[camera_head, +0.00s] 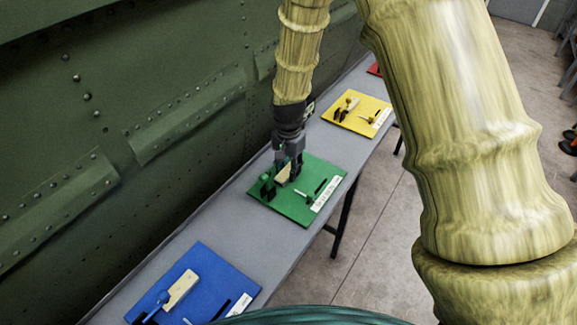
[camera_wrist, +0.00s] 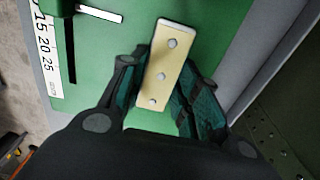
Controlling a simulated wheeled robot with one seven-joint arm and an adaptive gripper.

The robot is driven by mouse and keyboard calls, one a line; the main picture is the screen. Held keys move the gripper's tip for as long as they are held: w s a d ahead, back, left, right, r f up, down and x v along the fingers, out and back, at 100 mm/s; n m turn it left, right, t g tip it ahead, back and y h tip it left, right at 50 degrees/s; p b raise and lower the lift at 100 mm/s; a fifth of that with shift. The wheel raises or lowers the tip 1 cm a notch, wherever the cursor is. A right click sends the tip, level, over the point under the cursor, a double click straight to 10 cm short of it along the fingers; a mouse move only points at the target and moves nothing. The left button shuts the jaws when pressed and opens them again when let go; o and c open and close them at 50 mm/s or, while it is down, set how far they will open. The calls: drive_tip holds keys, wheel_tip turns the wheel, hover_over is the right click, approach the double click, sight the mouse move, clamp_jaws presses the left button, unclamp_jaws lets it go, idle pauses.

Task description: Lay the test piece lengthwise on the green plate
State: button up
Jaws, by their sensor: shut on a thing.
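The test piece is a cream strip with three round rivet heads, and it shows in the wrist view (camera_wrist: 171,44) and the head view (camera_head: 284,173). My gripper (camera_wrist: 162,82) is shut on it, with one dark green finger pad on each side. In the head view my gripper (camera_head: 285,168) points down over the green plate (camera_head: 285,206), near its far-left part. In the wrist view the strip runs along the picture's height, slightly tilted, over the bare green plate (camera_wrist: 120,45). I cannot tell whether the strip touches the plate.
The green plate has a white number scale (camera_wrist: 45,50), a dark slot (camera_head: 321,186) and a small pale-handled tool (camera_head: 303,194). On the grey bench (camera_head: 225,220) stand a blue plate (camera_head: 215,275) and a yellow plate (camera_head: 365,105). The riveted green wall (camera_head: 150,100) runs close behind.

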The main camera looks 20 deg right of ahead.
sight(289, 169)
drive_tip(key=shift+w+f, duration=0.1)
drive_tip(key=shift+w, duration=0.05)
drive_tip(key=shift+s, duration=0.25)
drive_tip(key=o, duration=1)
drive_tip(key=shift+w+f, duration=0.1)
drive_tip(key=shift+w, duration=0.05)
drive_tip(key=shift+r, duration=0.55)
wheel_tip(289, 169, up, 11)
drive_tip(key=b, duration=0.3)
drive_tip(key=shift+r, duration=0.2)
